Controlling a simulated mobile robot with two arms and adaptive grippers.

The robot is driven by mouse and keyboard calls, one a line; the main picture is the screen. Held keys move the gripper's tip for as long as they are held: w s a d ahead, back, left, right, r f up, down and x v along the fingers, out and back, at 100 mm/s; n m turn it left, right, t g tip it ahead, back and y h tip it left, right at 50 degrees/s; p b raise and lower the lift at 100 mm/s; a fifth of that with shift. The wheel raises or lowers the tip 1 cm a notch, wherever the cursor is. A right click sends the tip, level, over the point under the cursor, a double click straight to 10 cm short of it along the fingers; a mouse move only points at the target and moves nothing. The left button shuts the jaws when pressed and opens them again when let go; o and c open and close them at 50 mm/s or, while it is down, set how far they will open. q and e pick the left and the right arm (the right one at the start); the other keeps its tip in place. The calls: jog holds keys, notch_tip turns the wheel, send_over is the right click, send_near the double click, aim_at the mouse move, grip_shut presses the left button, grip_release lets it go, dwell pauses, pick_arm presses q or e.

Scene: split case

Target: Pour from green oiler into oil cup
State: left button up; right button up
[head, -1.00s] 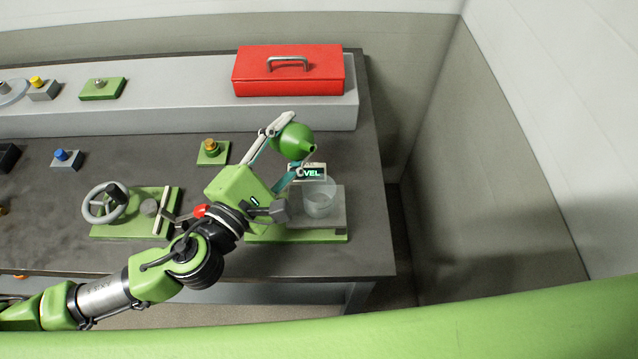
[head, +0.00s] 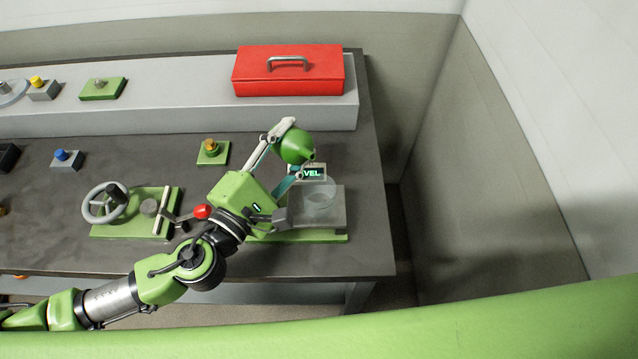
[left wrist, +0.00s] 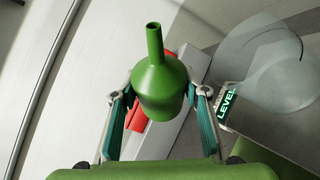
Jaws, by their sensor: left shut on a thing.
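The green oiler (head: 293,147) is held in my left gripper (head: 279,158) above the bench, near the oil cup. In the left wrist view the oiler (left wrist: 160,88) sits between the two teal finger pads of the gripper (left wrist: 160,112), its narrow spout pointing to the top of the picture. In the head view its spout points down to the right. The clear oil cup (head: 319,197) stands on a grey block with a green base, just below and right of the oiler. It also shows in the left wrist view (left wrist: 262,62), right of the spout. My right gripper is out of view.
A small LEVEL display (head: 313,172) stands just behind the cup. A handwheel fixture (head: 105,203) and a red-knobbed lever (head: 202,212) lie left of the cup. A red toolbox (head: 288,72) sits on the raised shelf (head: 190,115). The bench's right edge is close to the cup.

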pick_arm(q)
jog(key=shift+f, duration=0.3)
jog(key=shift+w+a+r+m+t+h, duration=0.1)
jog(key=shift+w+r+m+t+h, duration=0.15)
jog(key=shift+m, duration=0.75)
dwell(1.4)
jog(key=shift+s+r+m+t+h, duration=0.3)
jog(key=shift+r+m+h, duration=0.15)
jog(key=shift+r+m, duration=0.35)
dwell(1.3)
jog(key=shift+r+m+h, duration=0.4)
jog(key=shift+m+h, duration=0.1)
jog(key=shift+m, duration=0.5)
dwell(0.8)
jog(key=shift+f+m+h, duration=0.15)
jog(key=shift+m+h, duration=0.15)
jog(key=shift+m, duration=0.6)
dwell(0.5)
